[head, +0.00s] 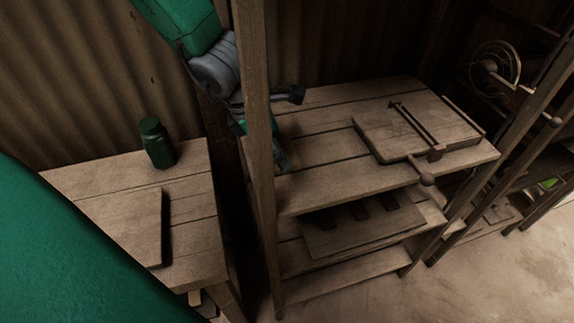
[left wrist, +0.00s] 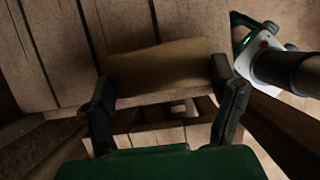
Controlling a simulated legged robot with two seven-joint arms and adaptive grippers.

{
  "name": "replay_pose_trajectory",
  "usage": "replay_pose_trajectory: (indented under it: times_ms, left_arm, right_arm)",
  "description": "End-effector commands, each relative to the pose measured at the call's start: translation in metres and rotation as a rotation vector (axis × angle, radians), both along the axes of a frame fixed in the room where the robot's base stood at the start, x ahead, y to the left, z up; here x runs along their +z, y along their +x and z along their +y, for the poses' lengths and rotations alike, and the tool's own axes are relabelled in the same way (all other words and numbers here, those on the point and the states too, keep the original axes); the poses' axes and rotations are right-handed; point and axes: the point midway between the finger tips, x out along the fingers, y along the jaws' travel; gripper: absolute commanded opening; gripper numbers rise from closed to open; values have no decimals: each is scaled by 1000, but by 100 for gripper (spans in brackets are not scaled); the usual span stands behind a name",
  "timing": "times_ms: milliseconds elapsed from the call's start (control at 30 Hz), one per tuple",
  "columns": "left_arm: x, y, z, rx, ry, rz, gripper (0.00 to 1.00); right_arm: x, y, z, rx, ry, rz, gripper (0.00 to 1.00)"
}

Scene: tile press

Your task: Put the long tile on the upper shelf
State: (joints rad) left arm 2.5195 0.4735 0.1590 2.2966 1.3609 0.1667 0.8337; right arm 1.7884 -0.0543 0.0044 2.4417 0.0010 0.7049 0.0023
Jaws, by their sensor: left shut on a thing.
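My left gripper (head: 283,128) reaches in from the upper left, behind a wooden post, at the left end of the rack's plank shelf (head: 330,185). In the left wrist view the gripper (left wrist: 166,80) is shut on the long tile (left wrist: 160,62), a tan, smooth piece lying across between the two dark fingers. The tile is over or at the end of the planks (left wrist: 60,45); whether it touches them I cannot tell. In the head view the post hides most of the gripper, and I cannot make out the tile. My right gripper is not clearly in view.
Wooden posts (head: 259,170) frame the rack. A board with a metal bar and handle (head: 415,135) sits on its right part. A lower shelf holds a dark-slotted board (head: 350,240). A side table at left carries a green jar (head: 157,145) and a dark-edged slab (head: 164,230).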

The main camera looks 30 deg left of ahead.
Motion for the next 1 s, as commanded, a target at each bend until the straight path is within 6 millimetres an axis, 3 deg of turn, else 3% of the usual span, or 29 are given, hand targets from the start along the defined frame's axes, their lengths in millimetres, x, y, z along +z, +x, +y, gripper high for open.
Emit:
replay_pose_trajectory:
  times_ms: [33, 267, 500, 567, 600, 867, 900, 933, 1000]
  left_arm:
    - [-13, 1, 1, 1, 0, 0, 47]
    - [-26, 1, 0, 2, 1, 1, 47]
    - [-58, 1, -2, 3, 2, 1, 47]
    - [-59, 2, -2, 3, 3, 2, 47]
    - [-58, 2, -2, 2, 4, 1, 42]
    - [-60, 2, 0, 4, 2, 1, 42]
    - [-59, 1, 0, 4, 2, 1, 93]
    - [-59, 1, 0, 4, 2, 1, 100]
    - [-59, 2, 0, 4, 2, 1, 100]
  right_arm:
    - [-11, 0, 0, 0, 0, 0, 0]
    - [-20, 1, 0, 1, 0, -2, 0]
    - [-43, 1, 0, 0, 0, -2, 0]
    - [-43, 1, 0, 0, 0, -1, 0]
    - [-42, 1, 0, 0, 0, -1, 0]
    - [-43, 1, 0, 0, 0, -2, 0]
    - [-43, 1, 0, 0, 0, -2, 0]
    - [-42, 1, 0, 0, 0, -2, 0]
    - [-42, 1, 0, 0, 0, -2, 0]
